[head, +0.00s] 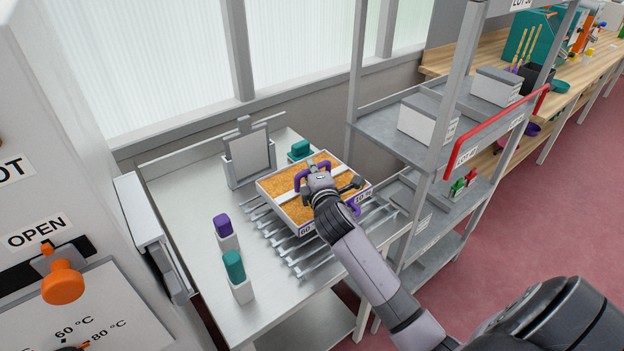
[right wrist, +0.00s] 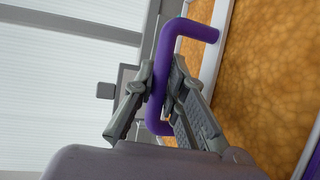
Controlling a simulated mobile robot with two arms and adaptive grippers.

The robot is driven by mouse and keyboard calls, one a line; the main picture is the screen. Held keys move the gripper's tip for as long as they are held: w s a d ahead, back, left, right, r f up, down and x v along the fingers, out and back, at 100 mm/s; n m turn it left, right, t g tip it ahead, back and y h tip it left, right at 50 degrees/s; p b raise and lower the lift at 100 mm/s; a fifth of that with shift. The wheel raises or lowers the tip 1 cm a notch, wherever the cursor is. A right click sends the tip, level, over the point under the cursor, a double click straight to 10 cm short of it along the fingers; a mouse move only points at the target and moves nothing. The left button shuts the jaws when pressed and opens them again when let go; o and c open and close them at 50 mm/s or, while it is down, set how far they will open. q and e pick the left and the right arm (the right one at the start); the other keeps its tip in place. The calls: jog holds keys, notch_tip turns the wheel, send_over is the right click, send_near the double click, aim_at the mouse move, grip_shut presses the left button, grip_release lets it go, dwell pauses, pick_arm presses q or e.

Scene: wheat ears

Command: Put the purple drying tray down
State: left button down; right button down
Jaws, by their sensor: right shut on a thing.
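The purple drying tray (head: 284,204) is a white-walled tray with purple handles, filled with golden grain. In the head view it is at or just above a rack of grey metal bars (head: 305,258) on the steel table; I cannot tell whether it touches the bars. In the right wrist view, the right gripper (right wrist: 165,88) is shut on the tray's purple handle (right wrist: 160,75), with a finger on each side. The grain (right wrist: 262,75) shows beside it. My left gripper is not in view.
The steel table (head: 185,190) also holds a grey panel in a stand (head: 248,155), a purple-topped block (head: 226,232) and a teal-topped block (head: 237,275). A shelf rack (head: 395,128) with white boxes stands close on the right. A white cabinet with an orange knob (head: 62,284) is at left.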

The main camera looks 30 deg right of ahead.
notch_tip(320, 180, down, 3)
jog(key=shift+r, duration=0.2)
jog(key=shift+w+f, duration=0.1)
jog(key=shift+f, duration=0.15)
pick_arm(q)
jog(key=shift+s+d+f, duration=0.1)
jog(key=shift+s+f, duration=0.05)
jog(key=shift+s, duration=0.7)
pick_arm(e)
jog(key=c, duration=2.1)
grip_release()
jog(key=shift+f, duration=0.15)
jog(key=o, duration=0.5)
jog(key=shift+c, duration=0.2)
